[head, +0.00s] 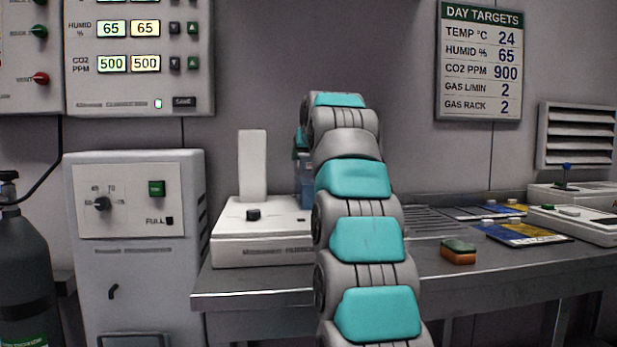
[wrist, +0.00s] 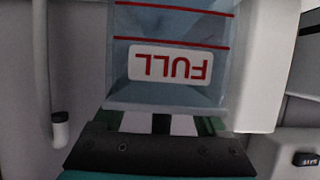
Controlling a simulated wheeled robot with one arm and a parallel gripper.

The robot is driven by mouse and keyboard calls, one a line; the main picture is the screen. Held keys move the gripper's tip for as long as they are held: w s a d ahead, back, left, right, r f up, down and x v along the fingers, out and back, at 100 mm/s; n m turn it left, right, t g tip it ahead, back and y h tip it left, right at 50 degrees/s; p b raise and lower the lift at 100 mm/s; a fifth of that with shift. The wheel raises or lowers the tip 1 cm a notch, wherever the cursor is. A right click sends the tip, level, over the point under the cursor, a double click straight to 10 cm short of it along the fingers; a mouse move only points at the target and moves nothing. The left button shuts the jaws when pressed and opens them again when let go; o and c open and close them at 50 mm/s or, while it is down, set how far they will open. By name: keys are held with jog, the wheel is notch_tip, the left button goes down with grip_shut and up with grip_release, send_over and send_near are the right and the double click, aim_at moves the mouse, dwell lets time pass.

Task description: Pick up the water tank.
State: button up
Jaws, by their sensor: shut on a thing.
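The water tank (wrist: 172,45) is clear and bluish, with red level lines and a white FULL label that appears upside down in the wrist view. My gripper (wrist: 165,123) is shut on the tank at the lower edge of that view. In the head view, a narrow strip of the tank (head: 306,171) shows just left of my arm, above the white bench unit (head: 262,251). My arm hides the rest of the tank and the gripper there. I cannot tell whether the tank touches the unit.
A white upright panel (head: 252,165) rises from the unit beside the tank. The unit stands on a metal bench (head: 285,286). A sponge (head: 458,252) and flat cards (head: 527,234) lie to the right. A tall cabinet (head: 140,265) and a gas cylinder (head: 25,270) stand left.

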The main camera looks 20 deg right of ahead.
grip_shut()
dwell(0.5)
